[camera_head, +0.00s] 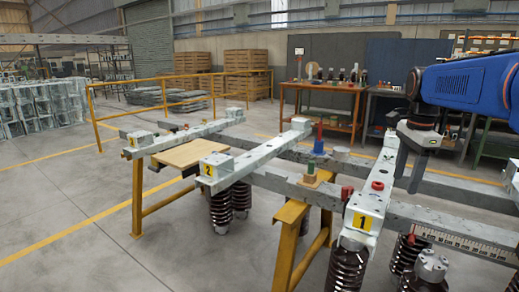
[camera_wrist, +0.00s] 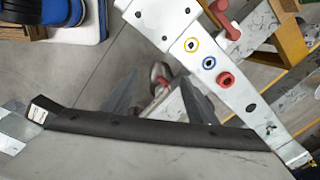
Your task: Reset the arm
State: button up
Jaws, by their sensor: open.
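My gripper (camera_head: 409,175) hangs below my blue arm at the right of the head view, fingers pointing down. It is beside the frame beam labelled 1 (camera_head: 366,207), seen behind or next to it; the exact gap is unclear. In the wrist view my gripper (camera_wrist: 155,102) shows two grey fingers spread apart, with no object seen held between them. The pale beam (camera_wrist: 178,42) with red, yellow-ringed and blue-ringed fittings runs diagonally on the right of that view.
Beams labelled 2 (camera_head: 243,165) and 3 (camera_head: 185,136) lie across long grey rails on yellow trestles (camera_head: 291,240). Dark ribbed insulators (camera_head: 347,268) hang beneath. Open floor (camera_head: 70,205) lies left.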

jog(key=s+a+f+n+t, duration=0.1)
jog(key=s+a+f+n, duration=0.3)
jog(key=s, duration=0.4)
jog(key=s+a+f+n+t, duration=0.1)
jog(key=s+a+f+n, duration=0.3)
jog(key=s+f+n, duration=0.3)
jog(key=s+a+f+n+t, duration=0.2)
jog(key=s+a+f+n, duration=0.2)
jog(key=s+n, duration=0.3)
jog(key=shift+s+f, duration=0.65)
jog(key=shift+s, duration=1.1)
jog(key=shift+a, duration=0.1)
